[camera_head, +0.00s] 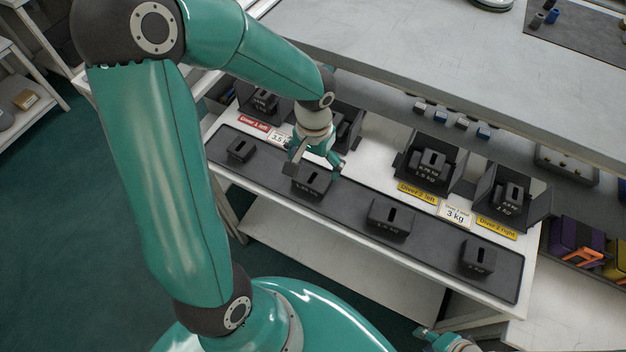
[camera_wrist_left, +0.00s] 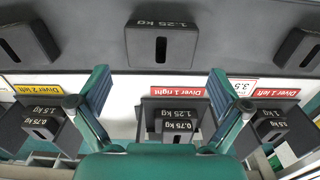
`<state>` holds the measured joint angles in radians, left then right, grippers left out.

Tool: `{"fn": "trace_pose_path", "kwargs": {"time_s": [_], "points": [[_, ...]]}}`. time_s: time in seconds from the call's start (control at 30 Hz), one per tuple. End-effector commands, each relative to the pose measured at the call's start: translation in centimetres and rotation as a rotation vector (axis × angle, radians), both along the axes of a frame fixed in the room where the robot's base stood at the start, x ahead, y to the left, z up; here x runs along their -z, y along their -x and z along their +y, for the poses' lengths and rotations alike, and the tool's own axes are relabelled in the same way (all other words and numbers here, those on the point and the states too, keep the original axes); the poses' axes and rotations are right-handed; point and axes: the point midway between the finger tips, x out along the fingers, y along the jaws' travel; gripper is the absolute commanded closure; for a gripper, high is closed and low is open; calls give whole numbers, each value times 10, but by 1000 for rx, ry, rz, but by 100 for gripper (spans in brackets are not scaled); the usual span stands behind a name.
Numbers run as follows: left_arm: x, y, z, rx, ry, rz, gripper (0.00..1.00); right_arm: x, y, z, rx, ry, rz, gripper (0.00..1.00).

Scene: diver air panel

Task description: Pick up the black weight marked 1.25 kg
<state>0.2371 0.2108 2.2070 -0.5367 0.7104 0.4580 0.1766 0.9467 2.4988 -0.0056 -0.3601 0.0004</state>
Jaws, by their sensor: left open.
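A black slotted weight marked 1.25 kg (camera_wrist_left: 160,45) lies on the dark mat, and in the head view it is the block (camera_head: 312,181) just below my left gripper (camera_head: 315,166). My left gripper is open and empty; its two teal fingers (camera_wrist_left: 160,85) are spread wide in the wrist view, with the weight beyond their tips. I see no contact with the weight. Another weight marked 1.25 kg (camera_wrist_left: 178,113) sits in the Diver 1 right holder, behind one marked 0.75 kg. Part of my right gripper (camera_head: 440,341) shows at the bottom edge; its jaws are unclear.
Other black weights lie on the mat (camera_head: 345,222): one at left (camera_head: 240,149), two at right (camera_head: 391,217) (camera_head: 478,256). Holders with weights stand behind, including Diver 2 left (camera_head: 430,165) and Diver 2 right (camera_head: 511,195). A grey worktop (camera_head: 420,50) lies behind them.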

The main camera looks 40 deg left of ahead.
Motion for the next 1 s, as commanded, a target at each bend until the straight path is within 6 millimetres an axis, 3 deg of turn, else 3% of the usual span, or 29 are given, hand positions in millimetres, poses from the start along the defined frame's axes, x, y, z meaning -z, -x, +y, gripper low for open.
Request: {"fn": "trace_pose_path", "kwargs": {"time_s": [0.3,0.63,1.0], "points": [[42,6,-1,2,1,5,0,5,0,0,0,0,0,63],[49,5,-1,1,0,1,0,5,0,0,0,0,0,63],[49,4,-1,1,0,1,60,5,0,0,0,0,0,63]]}}
